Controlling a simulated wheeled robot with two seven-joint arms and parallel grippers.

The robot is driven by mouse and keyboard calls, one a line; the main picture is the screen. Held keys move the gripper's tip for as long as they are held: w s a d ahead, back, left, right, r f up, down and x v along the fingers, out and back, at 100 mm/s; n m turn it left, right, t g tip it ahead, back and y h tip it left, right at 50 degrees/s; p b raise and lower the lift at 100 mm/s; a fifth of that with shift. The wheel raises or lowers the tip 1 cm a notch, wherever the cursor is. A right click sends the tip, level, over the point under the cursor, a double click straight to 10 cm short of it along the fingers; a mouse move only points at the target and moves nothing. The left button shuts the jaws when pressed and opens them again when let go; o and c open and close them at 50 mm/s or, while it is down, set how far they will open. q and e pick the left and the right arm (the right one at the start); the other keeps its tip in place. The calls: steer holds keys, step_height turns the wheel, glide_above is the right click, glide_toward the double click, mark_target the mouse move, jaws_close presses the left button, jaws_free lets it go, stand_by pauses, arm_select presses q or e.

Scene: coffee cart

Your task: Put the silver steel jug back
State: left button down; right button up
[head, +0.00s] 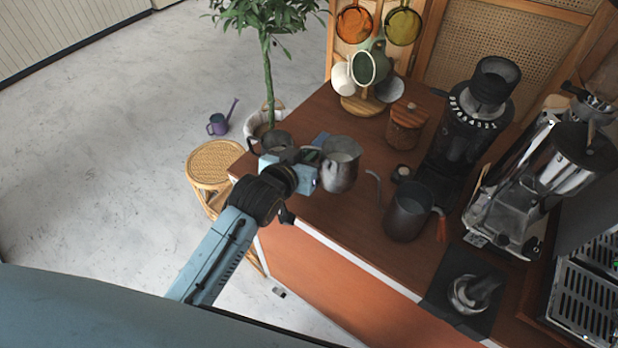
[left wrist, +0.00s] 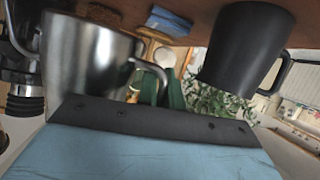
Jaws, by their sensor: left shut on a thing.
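The silver steel jug (head: 340,172) is by the counter's left part in the head view, its open top up. My left gripper (head: 305,172) is at the jug's left side, shut on it, apparently at the handle. In the left wrist view the shiny jug (left wrist: 85,65) fills the left, its curved handle running behind the gripper's dark edge. The fingertips are mostly hidden. I cannot tell whether the jug touches the counter. A darker jug (head: 275,141) stands just behind the gripper; a dark mug-like vessel (left wrist: 245,50) shows in the left wrist view. My right gripper is not in view.
A dark pitcher (head: 407,214) stands right of the silver jug on the counter (head: 325,222). A grinder (head: 460,140), wooden box (head: 406,125) and mug tree (head: 361,104) are farther back. A rattan stool (head: 214,163) and potted plant (head: 267,75) are left.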

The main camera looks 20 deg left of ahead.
arm_select(q)
steer(key=shift+f+b, duration=0.4)
steer(key=shift+f, duration=3.05)
steer(key=shift+f, duration=0.1)
steer(key=c, duration=1.5)
jaws_free()
steer(key=shift+c, duration=0.2)
steer(key=p+v, duration=0.1)
steer(key=v, duration=1.1)
